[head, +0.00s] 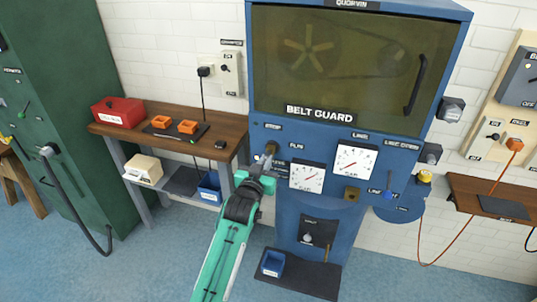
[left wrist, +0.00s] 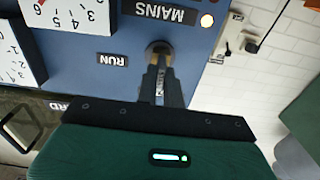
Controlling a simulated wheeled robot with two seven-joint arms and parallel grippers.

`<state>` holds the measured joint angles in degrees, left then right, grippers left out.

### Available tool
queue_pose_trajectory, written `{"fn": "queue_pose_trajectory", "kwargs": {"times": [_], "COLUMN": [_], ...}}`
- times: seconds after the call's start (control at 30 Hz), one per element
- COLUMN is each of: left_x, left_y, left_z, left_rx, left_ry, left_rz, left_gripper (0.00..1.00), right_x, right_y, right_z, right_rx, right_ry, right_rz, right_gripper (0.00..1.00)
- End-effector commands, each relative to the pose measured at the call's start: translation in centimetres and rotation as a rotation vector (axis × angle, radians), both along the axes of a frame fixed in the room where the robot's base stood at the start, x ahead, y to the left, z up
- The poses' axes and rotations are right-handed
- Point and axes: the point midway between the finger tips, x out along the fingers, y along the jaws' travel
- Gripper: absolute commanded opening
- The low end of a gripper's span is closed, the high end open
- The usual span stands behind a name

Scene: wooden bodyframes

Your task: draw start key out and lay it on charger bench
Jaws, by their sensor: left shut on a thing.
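My left gripper (head: 267,163) reaches up to the lower left of the blue belt guard machine's panel. In the left wrist view its two dark fingers (left wrist: 163,66) are close together, shut on the start key at the round brass-coloured switch (left wrist: 158,48), beside the RUN and MAINS labels. The fingers hide most of the key; it appears to be still at the switch. The switch also shows in the head view (head: 271,148). A wooden bench (head: 226,127), which I take for the charger bench, stands left of the machine. My right gripper is out of view.
On the wooden bench are a red box (head: 118,112), two orange blocks (head: 162,122) on a dark mat, and a small black item (head: 220,144). The bench's front right top is partly bare. Dials (head: 307,177) sit right of the switch. A green cabinet (head: 60,90) stands far left.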

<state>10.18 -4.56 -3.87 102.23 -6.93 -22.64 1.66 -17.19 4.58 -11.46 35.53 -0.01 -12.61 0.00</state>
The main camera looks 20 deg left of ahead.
Motion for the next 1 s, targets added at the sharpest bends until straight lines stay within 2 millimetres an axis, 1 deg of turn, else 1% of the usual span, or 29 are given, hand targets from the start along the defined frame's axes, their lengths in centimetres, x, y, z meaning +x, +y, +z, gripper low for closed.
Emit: {"fn": "queue_pose_trajectory", "kwargs": {"times": [0.57, 1.0], "left_x": [-0.8, -2.9], "left_y": [0.0, 0.1], "left_z": [0.0, 0.1], "left_rx": [0.0, 0.0], "left_ry": [0.0, -0.001], "left_rz": [0.0, 0.0], "left_gripper": [0.0, 0.0], "right_x": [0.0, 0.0], "right_y": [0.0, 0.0], "right_z": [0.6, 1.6], "right_rx": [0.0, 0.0], "right_ry": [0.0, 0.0], "right_rz": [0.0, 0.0], "right_gripper": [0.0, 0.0]}}
